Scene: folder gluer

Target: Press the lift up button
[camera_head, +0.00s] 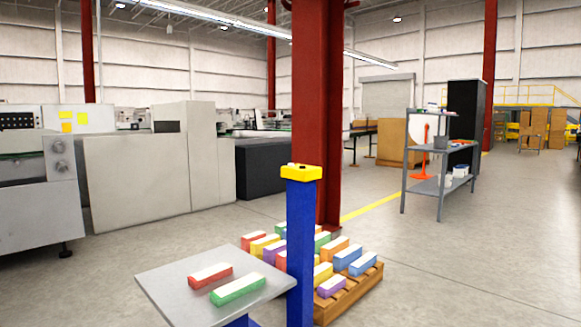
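A blue post (300,245) stands upright in the middle of the view. A yellow control box (301,172) sits on its top, with small dark and red marks on the upper face that look like buttons. The marks are too small to tell which one is lift up. A grey lift platform (175,290) joins the post at the lower left. A red box (210,275) and a green box (237,290) lie on the platform. Neither of my grippers is in view.
A wooden pallet (352,299) with several coloured boxes stands behind the post, beside a red column (318,110). A grey shelf (440,160) stands at the right. Grey machines (140,175) fill the left. The floor at the lower right is clear.

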